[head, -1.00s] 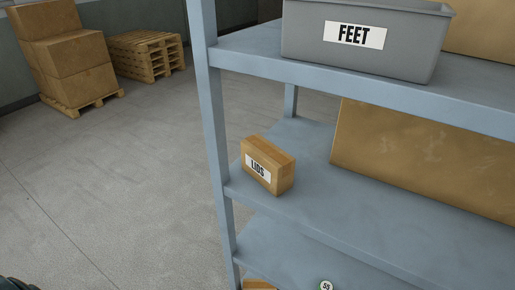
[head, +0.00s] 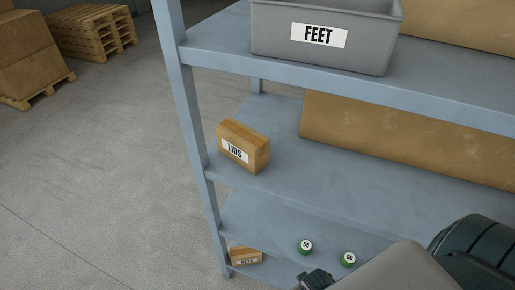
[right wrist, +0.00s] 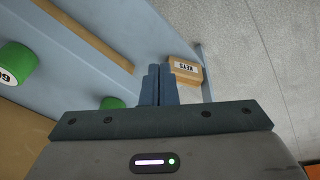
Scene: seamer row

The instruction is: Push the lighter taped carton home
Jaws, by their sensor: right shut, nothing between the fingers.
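A cardboard carton labelled LIDS (head: 253,150) sits on the middle shelf (head: 330,180), near its left end by the front post. My right gripper (head: 316,279) is shut and empty, to the right of the KEYS carton in the head view. It also shows in the right wrist view (right wrist: 160,84). My left gripper is out of view.
Two green cylinders, one left (head: 305,246) and one right (head: 347,260), stand on the lower shelf near my right gripper. A grey FEET bin (head: 270,50) is on the upper shelf. A front post (head: 180,80) bounds the rack's left end.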

